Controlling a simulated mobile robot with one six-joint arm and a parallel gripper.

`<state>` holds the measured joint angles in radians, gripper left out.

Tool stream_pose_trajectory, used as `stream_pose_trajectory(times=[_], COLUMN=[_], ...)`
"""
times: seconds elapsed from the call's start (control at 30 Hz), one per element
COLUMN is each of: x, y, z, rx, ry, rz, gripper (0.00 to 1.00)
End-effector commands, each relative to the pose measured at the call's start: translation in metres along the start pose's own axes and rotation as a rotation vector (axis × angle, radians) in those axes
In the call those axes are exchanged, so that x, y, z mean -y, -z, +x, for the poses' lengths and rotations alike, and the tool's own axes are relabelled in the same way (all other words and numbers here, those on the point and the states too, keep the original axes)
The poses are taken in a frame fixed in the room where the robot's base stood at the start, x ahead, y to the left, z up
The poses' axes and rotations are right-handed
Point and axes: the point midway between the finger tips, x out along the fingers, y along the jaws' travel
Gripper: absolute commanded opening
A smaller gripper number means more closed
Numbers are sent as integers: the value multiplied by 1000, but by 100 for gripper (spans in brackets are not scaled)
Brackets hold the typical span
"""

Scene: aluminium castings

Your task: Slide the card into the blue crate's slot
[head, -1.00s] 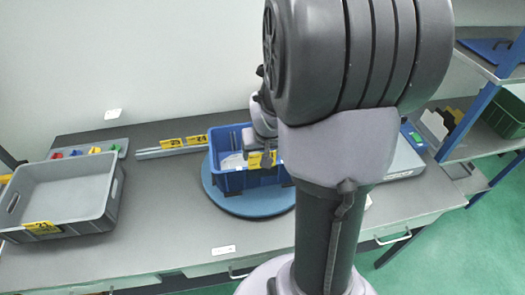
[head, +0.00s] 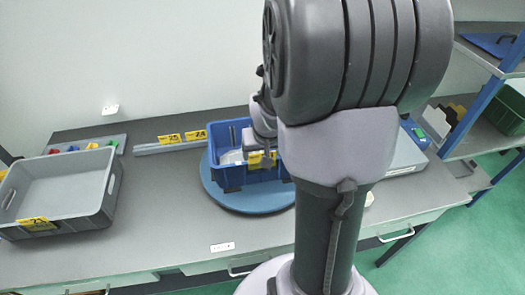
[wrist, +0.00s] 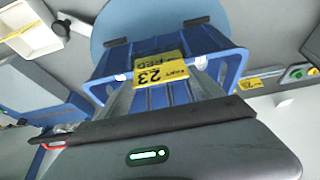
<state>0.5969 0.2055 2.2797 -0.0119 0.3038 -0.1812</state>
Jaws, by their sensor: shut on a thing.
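The blue crate (head: 230,178) stands on a round blue turntable (head: 215,193) on the grey bench. A yellow card (head: 258,158) with black print is at the crate's front wall. In the wrist view the card (wrist: 161,69) reads 23 and lies flat-on against the blue crate wall (wrist: 225,62). My gripper (wrist: 165,78) is shut on the card, with its two grey fingers reaching to the card's edge. The slot is hidden behind the card, and I cannot tell how far the card is in it. In the head view my arm covers the crate's right side.
A grey tote (head: 105,205) with a yellow label stands at the left of the bench. A strip of coloured pieces (head: 75,150) lies at the back left.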

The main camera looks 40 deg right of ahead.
Motion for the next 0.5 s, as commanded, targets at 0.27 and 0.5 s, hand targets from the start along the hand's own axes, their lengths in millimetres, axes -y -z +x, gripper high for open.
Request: stream_pose_trajectory(times=[0.27,0.5], x=[0,0], y=[-3,-5], z=[8,12], rx=[0,0], ry=[0,0], rz=[0,0], gripper=[38,78])
